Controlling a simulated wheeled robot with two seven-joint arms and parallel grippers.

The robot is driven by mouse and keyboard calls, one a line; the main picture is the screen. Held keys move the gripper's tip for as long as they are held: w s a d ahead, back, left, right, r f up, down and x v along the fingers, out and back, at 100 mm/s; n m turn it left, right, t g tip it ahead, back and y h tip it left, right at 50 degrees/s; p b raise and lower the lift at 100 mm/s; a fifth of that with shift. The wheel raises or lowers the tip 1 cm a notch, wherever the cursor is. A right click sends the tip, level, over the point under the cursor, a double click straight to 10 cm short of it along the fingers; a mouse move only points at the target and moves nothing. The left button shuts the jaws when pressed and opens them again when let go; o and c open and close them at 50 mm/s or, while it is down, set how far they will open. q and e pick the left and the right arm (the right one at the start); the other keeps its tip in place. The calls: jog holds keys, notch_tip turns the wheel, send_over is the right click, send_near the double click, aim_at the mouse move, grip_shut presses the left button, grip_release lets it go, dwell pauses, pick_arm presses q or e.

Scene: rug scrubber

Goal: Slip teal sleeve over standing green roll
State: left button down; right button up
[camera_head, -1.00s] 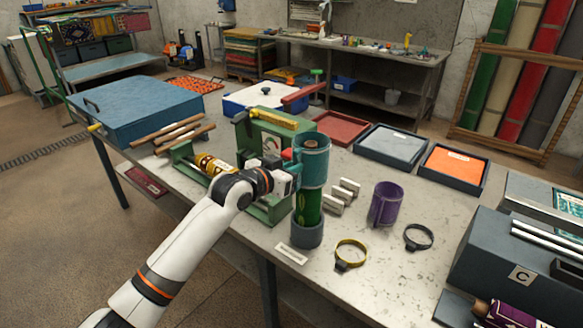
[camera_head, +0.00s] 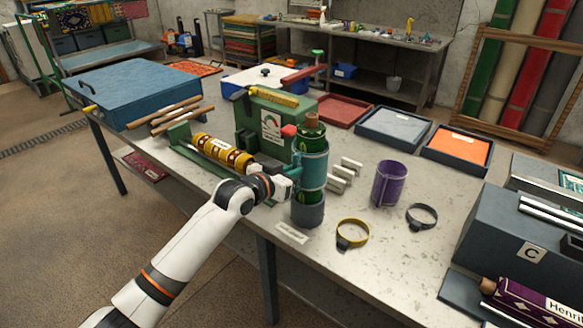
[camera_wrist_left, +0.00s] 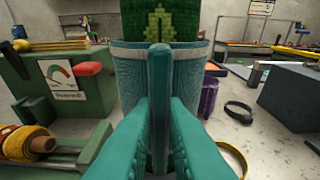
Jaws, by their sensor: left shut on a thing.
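The green roll (camera_head: 312,130) stands upright in a grey cup-like base (camera_head: 307,214) near the front of the table. The teal sleeve (camera_head: 314,168) is around the roll at its middle, with green showing above and below it. My left gripper (camera_head: 290,180) is shut on the sleeve's upright teal tab, which shows in the left wrist view (camera_wrist_left: 158,75). In that view the roll's patterned green surface (camera_wrist_left: 160,22) rises above the sleeve's rim. The sleeve's far side is hidden. My right gripper is in neither view.
A green machine with a gauge (camera_head: 268,130) and a yellow roll in a cradle (camera_head: 222,152) stand left of the roll. To the right are a purple sleeve (camera_head: 390,184), a yellow ring clamp (camera_head: 352,234), a dark ring clamp (camera_head: 422,216) and pale blocks (camera_head: 342,178).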

pick_arm(q)
jog(key=shift+f+b, duration=1.25)
jog(key=shift+f, duration=1.25)
jog(key=c, duration=1.4)
grip_release()
jog(key=shift+a, duration=0.1)
